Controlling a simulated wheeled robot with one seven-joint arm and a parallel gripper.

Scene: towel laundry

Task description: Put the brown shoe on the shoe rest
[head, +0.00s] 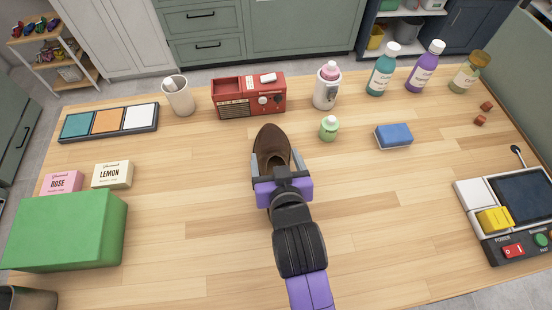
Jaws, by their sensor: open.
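The brown shoe (270,139) lies near the middle of the wooden table, its pointed toe toward the back. My gripper (276,155) is open, with its two grey fingers on the left and right sides of the shoe's rear part. I cannot tell whether the fingers touch the shoe. The heel end is partly hidden by my gripper. I cannot tell for sure which thing is the shoe rest. A green block (65,231) stands at the front left, and a tray with teal, orange and white pads (109,122) lies at the back left.
A red box (249,97) with knobs stands just behind the shoe, beside a white cup (179,96). Several bottles (382,69) and a blue sponge (393,136) are at the right. A control panel (507,250) occupies the front right. The table is clear right of my arm.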

